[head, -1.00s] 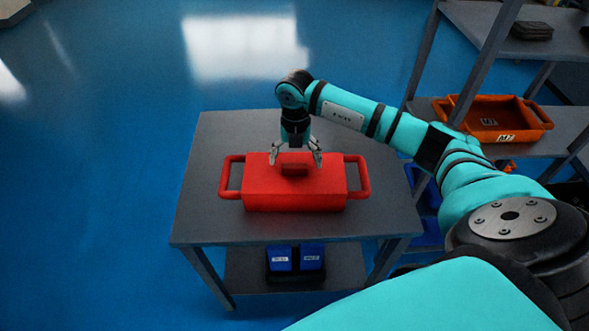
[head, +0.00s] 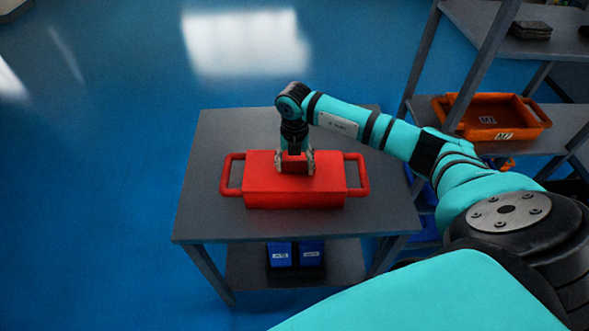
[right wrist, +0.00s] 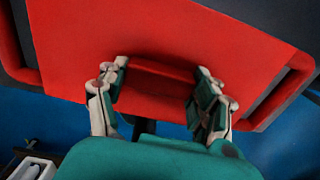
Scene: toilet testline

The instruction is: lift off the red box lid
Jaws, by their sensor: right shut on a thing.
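The red box (head: 295,198) with a loop handle at each end stands on the grey table. Its flat red lid (head: 262,170) sits on top, and I see no gap between lid and box. The lid's raised handle (head: 294,166) is at the middle. My right gripper (head: 295,162) points down and is shut on this handle. In the right wrist view the two fingers of the right gripper (right wrist: 160,82) stand at either end of the red handle (right wrist: 162,72). My left gripper is not in view.
The grey table (head: 210,215) has bare top around the box. At the right, a rack holds an orange tray (head: 487,131) and a dark stack (head: 530,30). Open blue floor lies to the left.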

